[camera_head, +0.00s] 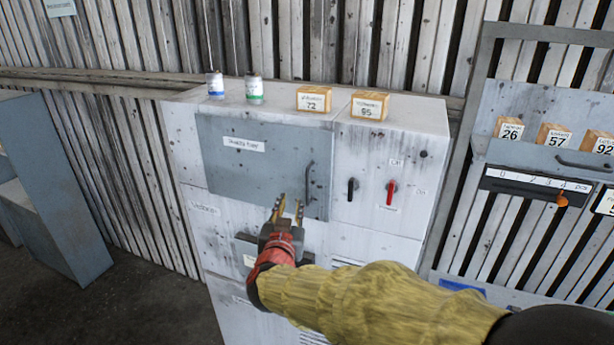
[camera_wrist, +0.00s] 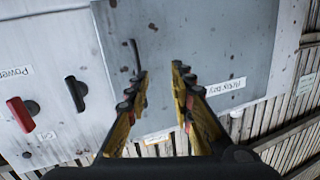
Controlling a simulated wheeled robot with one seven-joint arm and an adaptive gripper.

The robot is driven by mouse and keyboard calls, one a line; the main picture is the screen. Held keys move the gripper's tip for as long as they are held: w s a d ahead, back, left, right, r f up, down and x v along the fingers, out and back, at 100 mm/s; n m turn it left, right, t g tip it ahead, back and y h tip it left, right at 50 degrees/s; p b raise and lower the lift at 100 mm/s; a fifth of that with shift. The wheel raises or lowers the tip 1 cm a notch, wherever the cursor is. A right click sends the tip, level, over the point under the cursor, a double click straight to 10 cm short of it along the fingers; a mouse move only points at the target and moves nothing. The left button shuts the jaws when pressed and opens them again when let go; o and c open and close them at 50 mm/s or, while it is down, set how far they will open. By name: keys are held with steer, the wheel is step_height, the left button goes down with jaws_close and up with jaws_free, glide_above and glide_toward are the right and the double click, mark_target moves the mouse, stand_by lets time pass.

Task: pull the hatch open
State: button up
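The hatch (camera_head: 255,160) is a flat grey panel on the upper front of a worn white cabinet, and it looks closed. It has a small white label and a dark upright bar handle (camera_head: 309,183) near its right edge. My gripper (camera_head: 287,207) is in front of the hatch's lower right part, left of and below the handle in the head view. Its two fingers are apart with nothing between them. In the wrist view, the handle (camera_wrist: 134,58) shows beyond the left fingertip, outside the gap of the open gripper (camera_wrist: 160,72). The hatch (camera_wrist: 225,45) fills the right side there.
Right of the hatch are a black knob (camera_head: 351,189) and a red knob (camera_head: 390,192). Two cans (camera_head: 254,89) and two numbered boxes (camera_head: 314,99) stand on the cabinet top. A drawer-like block (camera_head: 246,250) sits below the hatch. A rack (camera_head: 548,160) with numbered boxes is at right.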

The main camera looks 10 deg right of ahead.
mark_target(307, 184)
steer(key=w+d+r, duration=0.1)
steer(key=w+d, duration=0.1)
steer(key=w+d+r+h+p, duration=0.1)
steer(key=w+d, duration=0.1)
steer(key=w+d+h, duration=0.1)
steer(key=w+d, duration=0.1)
steer(key=shift+r+t, duration=0.3)
steer(key=shift+r, duration=0.1)
jaws_close()
stand_by(0.9)
